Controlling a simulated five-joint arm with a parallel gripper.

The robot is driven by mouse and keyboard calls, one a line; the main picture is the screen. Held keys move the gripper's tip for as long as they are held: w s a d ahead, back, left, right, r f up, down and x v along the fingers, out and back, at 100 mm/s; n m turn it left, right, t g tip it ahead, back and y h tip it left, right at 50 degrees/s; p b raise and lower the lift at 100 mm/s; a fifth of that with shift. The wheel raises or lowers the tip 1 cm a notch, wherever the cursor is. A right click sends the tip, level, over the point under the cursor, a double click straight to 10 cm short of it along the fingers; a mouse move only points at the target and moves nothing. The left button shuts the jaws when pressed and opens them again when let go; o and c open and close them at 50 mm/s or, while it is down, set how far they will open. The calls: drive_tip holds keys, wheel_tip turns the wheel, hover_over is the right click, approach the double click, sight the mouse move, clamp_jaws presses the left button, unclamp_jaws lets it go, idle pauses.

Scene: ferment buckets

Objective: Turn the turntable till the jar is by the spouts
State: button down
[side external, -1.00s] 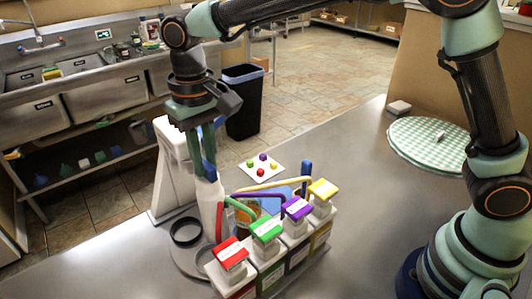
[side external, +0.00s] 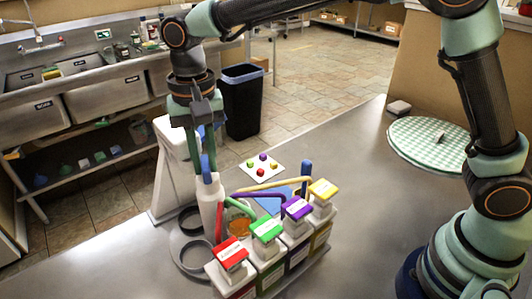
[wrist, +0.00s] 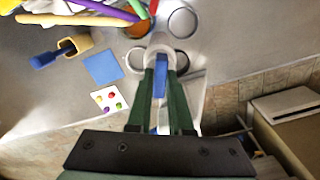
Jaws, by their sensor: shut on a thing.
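My gripper (side external: 203,157) is shut on a blue grip (side external: 205,168) above a thick white post (side external: 210,194). The wrist view also shows my green fingers (wrist: 161,92) on either side of the blue grip. The post stands upright at the grey turntable (side external: 183,237), which has ring-shaped seats around it. The jar (side external: 239,227), with orange contents, is to the right of the post, partly hidden behind the green spout (side external: 240,206). In the wrist view the jar (wrist: 137,30) sits close to the spout ends. Red, purple and yellow spouts are beside the green one.
Several dispensers with red, green (side external: 266,229), purple and yellow lids stand in a row in front. A white card (side external: 262,167) with coloured pieces and a blue mat lie behind. A checked round mat (side external: 430,143) is at right. The middle right counter is clear.

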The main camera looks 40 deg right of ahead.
drive_tip(key=shift+r+m, duration=0.15)
drive_tip(key=shift+m, duration=1.85)
drive_tip(key=c, duration=0.8)
unclamp_jaws()
drive_tip(key=shift+r, duration=6)
